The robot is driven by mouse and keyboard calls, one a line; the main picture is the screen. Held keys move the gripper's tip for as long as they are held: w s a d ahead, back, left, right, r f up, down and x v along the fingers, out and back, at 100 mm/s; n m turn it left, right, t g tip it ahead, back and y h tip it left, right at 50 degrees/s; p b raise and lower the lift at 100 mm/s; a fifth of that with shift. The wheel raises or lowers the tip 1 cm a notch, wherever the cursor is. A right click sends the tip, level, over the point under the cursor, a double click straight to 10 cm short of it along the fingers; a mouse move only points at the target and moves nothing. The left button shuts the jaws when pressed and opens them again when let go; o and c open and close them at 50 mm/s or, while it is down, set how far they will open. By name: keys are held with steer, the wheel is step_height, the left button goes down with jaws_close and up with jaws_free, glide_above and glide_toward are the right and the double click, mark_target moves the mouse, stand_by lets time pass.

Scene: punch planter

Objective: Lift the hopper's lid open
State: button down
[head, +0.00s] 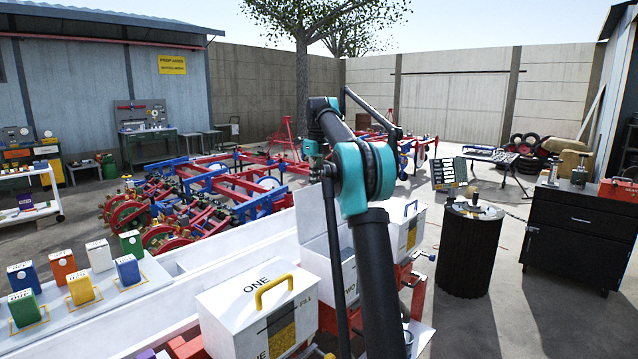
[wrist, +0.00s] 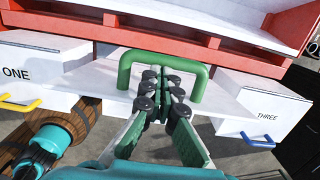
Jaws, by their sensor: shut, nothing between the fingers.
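The middle hopper, TWO (head: 352,289), stands between hoppers ONE and THREE in the head view, partly hidden by my arm. Its white lid (head: 314,222) appears raised at the back, with a light interior showing in front. In the wrist view the white lid panel (wrist: 92,84) carries a green arched handle (wrist: 163,55). My gripper (wrist: 162,80) is shut and empty, its fingertips at the handle's opening, between the two posts. Whether they touch the handle or lid I cannot tell. My gripper is not clear in the head view.
Hopper ONE (head: 247,318), with a yellow handle, is closed on the left. Hopper THREE (head: 402,235), with a blue handle, is on the right. A red frame (wrist: 150,42) runs behind the lid. A black drum (head: 468,250) stands to the right with open ground around it.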

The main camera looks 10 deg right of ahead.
steer(key=shift+w+a+f, duration=0.1)
steer(key=shift+w+a, duration=0.1)
steer(key=shift+w, duration=0.05)
stand_by(0.4)
